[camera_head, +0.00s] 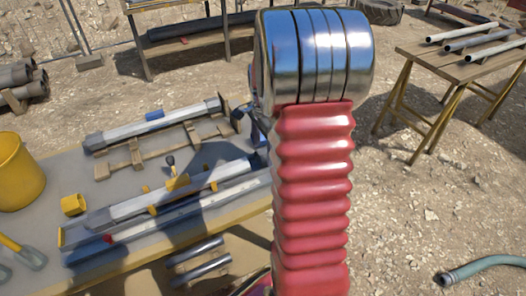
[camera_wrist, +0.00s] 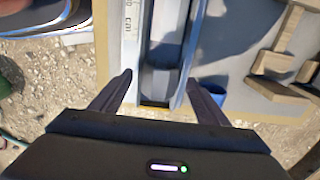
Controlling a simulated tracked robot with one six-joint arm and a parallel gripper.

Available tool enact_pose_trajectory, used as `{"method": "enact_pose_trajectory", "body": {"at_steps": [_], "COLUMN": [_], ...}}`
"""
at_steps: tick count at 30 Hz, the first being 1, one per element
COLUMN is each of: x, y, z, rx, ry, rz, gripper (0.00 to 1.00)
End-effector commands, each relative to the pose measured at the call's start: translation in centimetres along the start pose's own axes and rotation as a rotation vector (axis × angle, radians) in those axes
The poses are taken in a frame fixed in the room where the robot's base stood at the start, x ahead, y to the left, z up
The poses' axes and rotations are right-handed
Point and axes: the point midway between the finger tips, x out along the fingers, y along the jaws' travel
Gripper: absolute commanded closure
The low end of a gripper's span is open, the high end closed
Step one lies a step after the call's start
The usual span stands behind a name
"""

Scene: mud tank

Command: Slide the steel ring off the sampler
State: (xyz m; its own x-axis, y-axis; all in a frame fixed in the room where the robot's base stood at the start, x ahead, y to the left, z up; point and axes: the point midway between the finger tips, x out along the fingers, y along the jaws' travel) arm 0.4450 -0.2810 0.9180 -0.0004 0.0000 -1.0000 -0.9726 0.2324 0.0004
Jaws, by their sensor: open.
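A long grey tube-like sampler (camera_head: 165,112) with dark end caps and a blue band lies on a wooden cradle on the table. In front of it lies a long grey trough (camera_head: 150,203) with yellow clips; I cannot tell whether this is part of the sampler. My gripper (camera_wrist: 160,98) is open, its dark fingers either side of the end of a grey channel (camera_wrist: 160,45). A darker grey block shows in the channel, between the fingers. Contact is not clear. I cannot pick out the steel ring for certain. My red arm hides most of the gripper in the head view.
A yellow bucket (camera_head: 18,172) and a small yellow cup (camera_head: 73,204) stand at the table's left. Two metal rods (camera_head: 198,262) lie at the front. Wooden cradle pieces (camera_wrist: 275,85) are right of my gripper in the wrist view. A second table (camera_head: 470,62) holds pipes.

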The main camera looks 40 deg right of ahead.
Motion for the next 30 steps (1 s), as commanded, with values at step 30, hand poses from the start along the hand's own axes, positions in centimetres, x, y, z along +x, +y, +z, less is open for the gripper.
{"method": "enact_pose_trajectory", "body": {"at_steps": [30], "x": [-11.9], "y": [-0.1], "z": [0.1], "rx": [-0.001], "ry": [0.000], "rz": [0.000], "gripper": [0.31]}}
